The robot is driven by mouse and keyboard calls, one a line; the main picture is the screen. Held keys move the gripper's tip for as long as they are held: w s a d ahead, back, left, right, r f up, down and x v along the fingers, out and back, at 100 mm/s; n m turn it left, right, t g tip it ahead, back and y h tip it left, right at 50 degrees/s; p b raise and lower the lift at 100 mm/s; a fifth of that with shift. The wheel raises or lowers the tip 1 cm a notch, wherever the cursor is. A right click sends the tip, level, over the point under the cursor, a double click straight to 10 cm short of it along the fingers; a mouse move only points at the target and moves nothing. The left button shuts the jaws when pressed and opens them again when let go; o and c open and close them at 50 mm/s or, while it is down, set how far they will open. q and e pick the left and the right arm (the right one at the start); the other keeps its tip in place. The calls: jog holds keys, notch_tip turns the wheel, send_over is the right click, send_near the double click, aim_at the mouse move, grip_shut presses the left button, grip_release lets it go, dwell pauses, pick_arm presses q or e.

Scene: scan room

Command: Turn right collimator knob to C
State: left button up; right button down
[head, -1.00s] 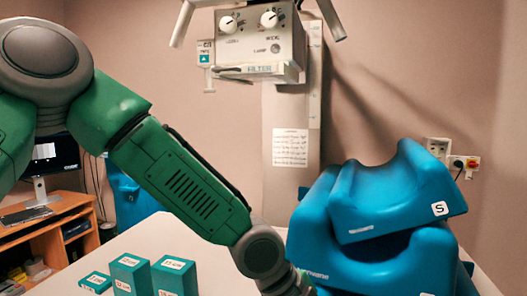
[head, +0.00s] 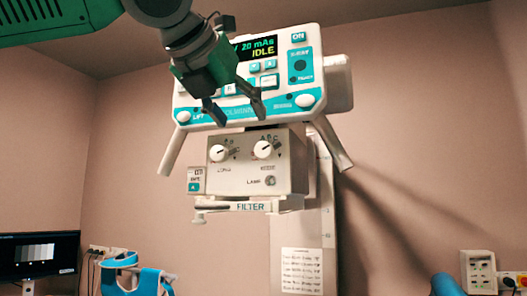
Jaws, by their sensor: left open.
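The collimator box (head: 285,172) hangs under the X-ray control panel, with two white knobs on its front. The right collimator knob (head: 263,149) has letters around its upper edge, A to C, with C at the right; its pointer setting is too small to tell for certain. The left collimator knob (head: 218,153) sits beside it. My left gripper (head: 242,120) is open and empty, its fingers pointing down in front of the control panel, above the two knobs and apart from them. My right gripper is not in view.
The control panel (head: 200,112) shows "20 mAs IDLE" and has handles slanting down on both sides. A FILTER slot (head: 250,207) juts out below the box. A monitor (head: 38,256) stands at lower left.

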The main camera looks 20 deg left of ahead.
aim_at(261, 149)
pick_arm(q)
jog(key=p+x, duration=0.1)
jog(key=x, duration=0.9)
jog(key=shift+a+f, duration=0.1)
jog(key=shift+f, duration=0.05)
jog(key=shift+w+d+f, duration=0.2)
jog(key=shift+w+f, duration=0.05)
jog(key=shift+w, duration=0.45)
jog(key=shift+a, duration=0.1)
jog(key=shift+s, duration=0.1)
jog(key=shift+c, duration=1.2)
jog(key=shift+p, duration=0.3)
jog(key=c, duration=0.9)
